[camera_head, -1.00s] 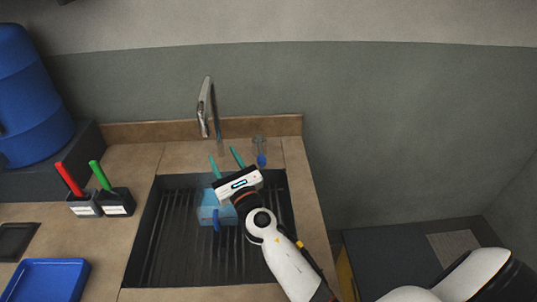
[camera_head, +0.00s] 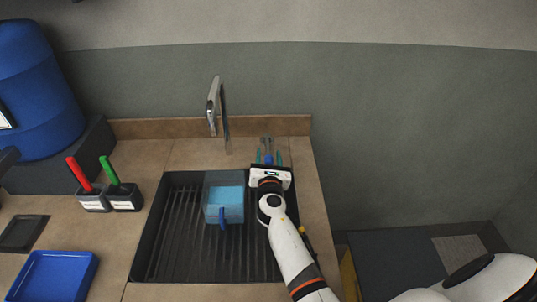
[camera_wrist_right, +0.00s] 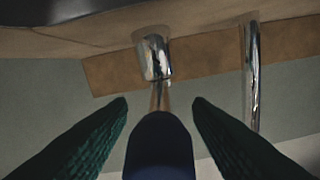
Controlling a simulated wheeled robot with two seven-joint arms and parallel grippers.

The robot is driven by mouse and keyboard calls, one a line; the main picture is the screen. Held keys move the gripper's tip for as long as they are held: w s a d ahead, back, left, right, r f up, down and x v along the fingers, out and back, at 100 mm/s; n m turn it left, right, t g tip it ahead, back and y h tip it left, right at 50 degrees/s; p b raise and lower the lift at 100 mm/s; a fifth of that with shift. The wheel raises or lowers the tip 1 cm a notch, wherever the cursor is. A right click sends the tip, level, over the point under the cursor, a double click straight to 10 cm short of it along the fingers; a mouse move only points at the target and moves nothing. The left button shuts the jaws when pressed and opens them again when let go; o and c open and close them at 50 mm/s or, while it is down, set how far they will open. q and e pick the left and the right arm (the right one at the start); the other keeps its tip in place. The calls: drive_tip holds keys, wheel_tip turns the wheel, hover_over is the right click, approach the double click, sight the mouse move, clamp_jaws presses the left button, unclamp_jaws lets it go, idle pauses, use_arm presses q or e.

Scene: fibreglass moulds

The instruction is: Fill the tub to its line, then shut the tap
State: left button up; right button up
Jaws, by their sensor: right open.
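The clear tub (camera_head: 210,184) stands in the dark ribbed sink, with light blue water inside and a blue handle on its near side. I cannot make out its fill line. The chrome tap (camera_head: 212,105) rises behind the sink; no stream can be made out. The tap's blue lever (camera_head: 268,159) is at the sink's back right corner. My right gripper (camera_head: 269,156) is open with its teal fingers on either side of the lever. In the right wrist view the blue lever (camera_wrist_right: 160,145) lies between the spread fingers, apart from both. My left gripper is not in view.
Two dark holders with a red pen (camera_head: 79,174) and a green pen (camera_head: 109,170) stand left of the sink. A blue tray (camera_head: 52,278) lies at the front left. A blue barrel (camera_head: 40,95) stands at the back left.

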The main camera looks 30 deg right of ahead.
drive_tip(key=shift+w+d, duration=0.25)
drive_tip(key=shift+w, duration=0.3)
clamp_jaws()
drive_tip(key=shift+s+d+r+n+t+y+p, duration=0.25)
drive_tip(key=shift+d+n+y+p, duration=0.2)
drive_tip(key=shift+n+y+p, duration=0.25)
drive_tip(key=d+n+y, duration=0.1)
drive_tip(key=n+t+y, duration=0.1)
drive_tip(key=y, duration=0.1)
drive_tip(key=shift+s+d+f+y, duration=0.2)
drive_tip(key=shift+d+y, duration=0.1)
drive_tip(key=shift+d, duration=0.1)
